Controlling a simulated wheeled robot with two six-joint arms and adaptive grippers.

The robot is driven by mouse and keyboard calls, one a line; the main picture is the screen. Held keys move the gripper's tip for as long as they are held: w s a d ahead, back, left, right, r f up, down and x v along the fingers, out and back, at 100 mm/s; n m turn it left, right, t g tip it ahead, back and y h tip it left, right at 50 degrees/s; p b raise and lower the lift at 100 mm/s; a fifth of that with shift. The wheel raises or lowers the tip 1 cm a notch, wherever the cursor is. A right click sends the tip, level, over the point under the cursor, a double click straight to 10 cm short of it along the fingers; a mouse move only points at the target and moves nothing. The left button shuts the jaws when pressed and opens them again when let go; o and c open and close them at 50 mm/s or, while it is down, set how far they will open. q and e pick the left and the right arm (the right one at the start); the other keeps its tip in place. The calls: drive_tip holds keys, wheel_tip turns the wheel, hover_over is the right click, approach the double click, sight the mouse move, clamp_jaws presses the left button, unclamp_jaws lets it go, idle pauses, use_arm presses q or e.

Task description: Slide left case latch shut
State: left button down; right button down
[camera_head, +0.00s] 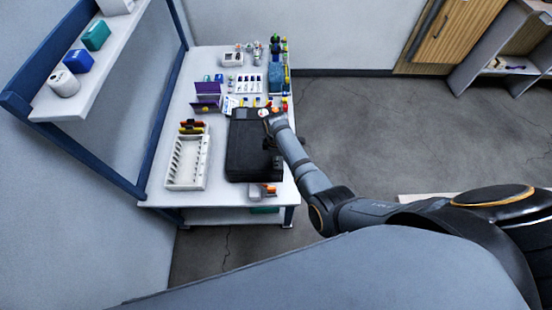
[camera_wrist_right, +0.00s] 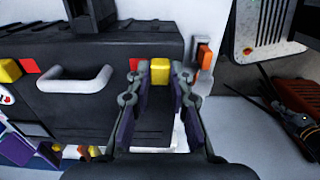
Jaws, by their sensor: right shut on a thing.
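The black case (camera_head: 250,160) lies on the white table in the head view. In the right wrist view the ribbed side of the case (camera_wrist_right: 100,115) shows a grey handle (camera_wrist_right: 75,80), with a yellow latch (camera_wrist_right: 9,71) and a red mark (camera_wrist_right: 31,66) to its left. A second yellow latch (camera_wrist_right: 160,71) sits right of the handle. My right gripper (camera_wrist_right: 161,76) is shut on this second latch, one finger on each side. My left gripper is not in view.
A white slotted rack (camera_head: 172,184) stands left of the case, with red and yellow tools (camera_head: 192,127) at its far end. A purple item (camera_head: 208,90) and several small parts lie beyond the case. A blue-framed shelf (camera_head: 50,108) stands at left.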

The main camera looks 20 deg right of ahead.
drive_tip(key=shift+w, duration=0.1)
drive_tip(key=shift+w+d+f+b, duration=0.1)
drive_tip(key=shift+w+d+b, duration=0.1)
drive_tip(key=shift+w+b, duration=0.25)
drive_tip(key=shift+w+d+b, duration=0.15)
drive_tip(key=shift+w+b, duration=0.15)
drive_tip(key=shift+w, duration=0.5)
drive_tip(key=shift+s+r, duration=0.1)
drive_tip(key=shift+r, duration=0.15)
drive_tip(key=c, duration=1.2)
unclamp_jaws()
drive_tip(key=shift+d+f, duration=0.1)
